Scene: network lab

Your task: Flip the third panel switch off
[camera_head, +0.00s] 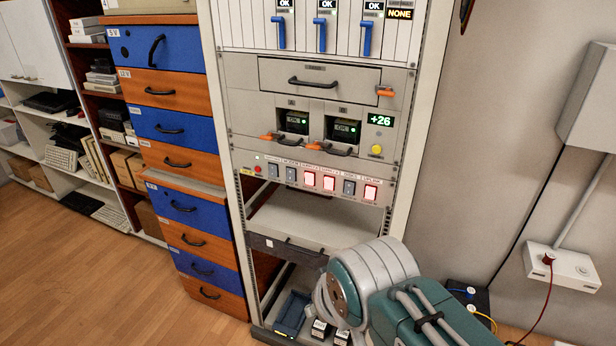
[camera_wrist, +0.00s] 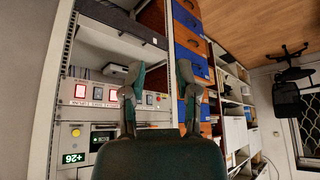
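The switch panel (camera_head: 320,184) is a grey strip across the rack with a row of several rocker switches. From the left, the first (camera_head: 273,170) and second are dark. The third switch (camera_head: 309,179) glows red, as does the fourth. The fifth is dark, and the last glows red. In the wrist view the panel (camera_wrist: 152,97) appears upside down at left, partly covered by a finger; the third switch cannot be made out there. My gripper (camera_wrist: 158,72) is open and empty, its fingers apart in front of the rack. In the head view only my arm shows.
Above the panel are two modules with orange-tipped handles (camera_head: 272,137) and a green +26 display (camera_head: 379,119). Below is a rack shelf (camera_head: 310,222). Blue and orange drawers (camera_head: 172,124) stand left of the rack. A wall box with a red cable (camera_head: 562,266) is at right.

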